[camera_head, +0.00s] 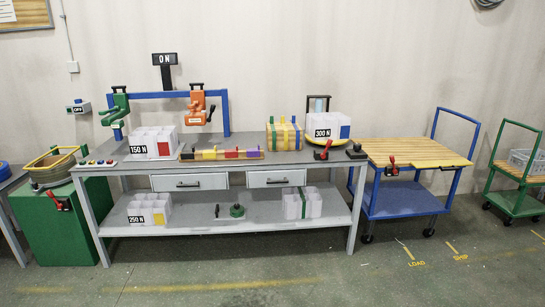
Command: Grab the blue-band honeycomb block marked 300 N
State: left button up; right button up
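The white honeycomb block marked 300 N (326,122) stands at the right part of the workbench top. It has a blue patch (345,131) on its right front and its black label faces forward. It appears to sit on a yellow round base, mostly hidden beneath it. A dark upright frame (318,100) shows behind it. Neither of my grippers is in view.
A red-handled clamp (322,151) is just in front of the block. Block 150 N (152,138) is left on the bench (240,164); block 250 N (149,207) and a green-banded block (303,204) are on the lower shelf. A blue cart (405,200) stands right. Floor in front is clear.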

aim_at(320, 127)
jog(key=i+l+z, duration=0.3)
jog(key=i, duration=0.65)
jog(key=i+j+z, duration=0.25)
jog(key=i, duration=0.65)
jog(key=i+l+u, duration=0.1)
jog(key=i, duration=0.4)
jog(key=i+l+u, duration=0.15)
jog(key=i, duration=0.4)
jog(key=l, duration=0.1)
